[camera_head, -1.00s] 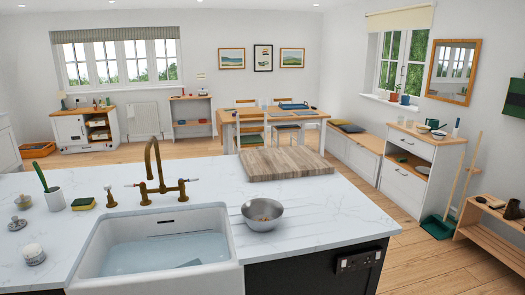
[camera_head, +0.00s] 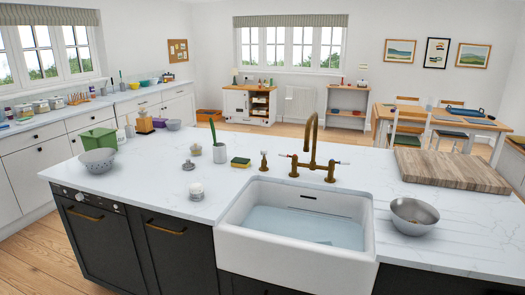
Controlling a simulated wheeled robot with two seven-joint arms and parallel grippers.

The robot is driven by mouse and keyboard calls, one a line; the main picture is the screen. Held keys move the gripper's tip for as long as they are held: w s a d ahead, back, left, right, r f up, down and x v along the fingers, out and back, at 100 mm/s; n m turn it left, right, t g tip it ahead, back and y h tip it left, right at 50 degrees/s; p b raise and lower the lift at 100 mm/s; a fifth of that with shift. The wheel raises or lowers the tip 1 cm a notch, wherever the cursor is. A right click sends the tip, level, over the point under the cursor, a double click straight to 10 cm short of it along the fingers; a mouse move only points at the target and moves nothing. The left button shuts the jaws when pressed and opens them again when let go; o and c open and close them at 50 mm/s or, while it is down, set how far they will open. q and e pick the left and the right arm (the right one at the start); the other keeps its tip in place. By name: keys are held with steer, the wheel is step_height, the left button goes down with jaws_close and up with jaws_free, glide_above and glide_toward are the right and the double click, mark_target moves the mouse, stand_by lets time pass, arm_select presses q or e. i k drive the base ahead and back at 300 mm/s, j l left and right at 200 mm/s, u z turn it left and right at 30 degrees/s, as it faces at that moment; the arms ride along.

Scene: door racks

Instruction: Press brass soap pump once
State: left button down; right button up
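The brass soap pump (camera_head: 263,161) stands upright on the white marble island top (camera_head: 345,151), behind the sink's back left corner. It is small, between the yellow-green sponge (camera_head: 240,162) and the brass bridge tap (camera_head: 312,155). Neither of my grippers shows in the head view, so nothing of mine is seen near the pump.
A white sink (camera_head: 298,243) with water is set in the island's front. A metal bowl (camera_head: 413,216) and wooden board (camera_head: 455,171) lie right. A white pot with a green brush (camera_head: 219,152), small jars and a colander (camera_head: 98,160) stand left. Wooden floor (camera_head: 32,250) is clear at left.

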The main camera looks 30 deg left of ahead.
mark_target(264, 152)
steer(key=i+j+u, duration=0.25)
steer(key=i, duration=0.2)
steer(key=i+j+u, duration=0.3)
steer(key=i, duration=0.2)
steer(key=i+u, duration=0.25)
steer(key=i, duration=0.25)
